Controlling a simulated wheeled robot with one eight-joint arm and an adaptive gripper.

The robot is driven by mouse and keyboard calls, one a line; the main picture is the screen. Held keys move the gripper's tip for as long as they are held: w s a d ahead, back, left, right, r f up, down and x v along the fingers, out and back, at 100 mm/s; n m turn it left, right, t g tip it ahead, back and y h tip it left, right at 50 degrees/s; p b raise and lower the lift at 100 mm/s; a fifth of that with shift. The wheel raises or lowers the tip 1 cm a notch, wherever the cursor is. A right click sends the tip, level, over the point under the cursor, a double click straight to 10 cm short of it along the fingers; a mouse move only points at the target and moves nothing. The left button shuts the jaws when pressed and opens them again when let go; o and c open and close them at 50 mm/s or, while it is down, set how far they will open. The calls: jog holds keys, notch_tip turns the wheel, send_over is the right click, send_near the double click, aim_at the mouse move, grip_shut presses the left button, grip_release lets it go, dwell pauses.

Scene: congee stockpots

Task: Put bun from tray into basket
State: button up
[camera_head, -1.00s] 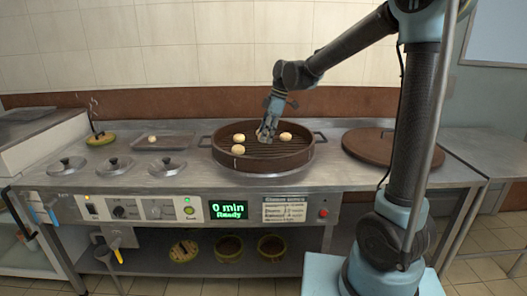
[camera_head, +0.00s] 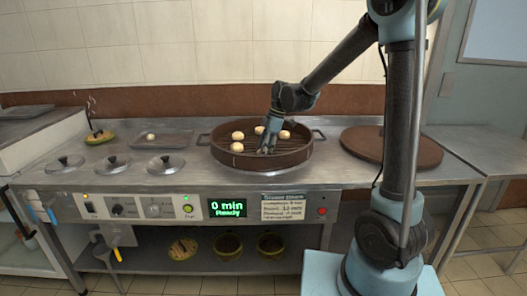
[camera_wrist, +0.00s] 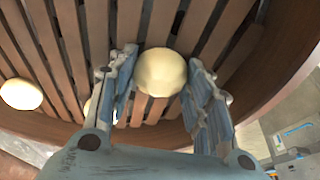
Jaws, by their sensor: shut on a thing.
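The round dark steamer basket (camera_head: 214,155) stands on the counter with its slatted floor showing. Several pale buns lie in it, at the left (camera_head: 238,135), front left (camera_head: 237,147), back (camera_head: 259,130) and right (camera_head: 284,134). The tray (camera_head: 174,138), left of the basket, holds one bun (camera_head: 151,136).
Several lidded pots (camera_head: 115,163) are at the counter's left. A round brown lid (camera_head: 410,155) lies right of the basket. The basket's raised wall (camera_wrist: 265,85) surrounds the gripper. A display on the counter front reads "0 min Ready" (camera_head: 227,208).

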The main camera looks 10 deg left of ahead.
jog(key=shift+f, duration=0.1)
jog(key=o, duration=1)
jog(key=v, duration=1.2)
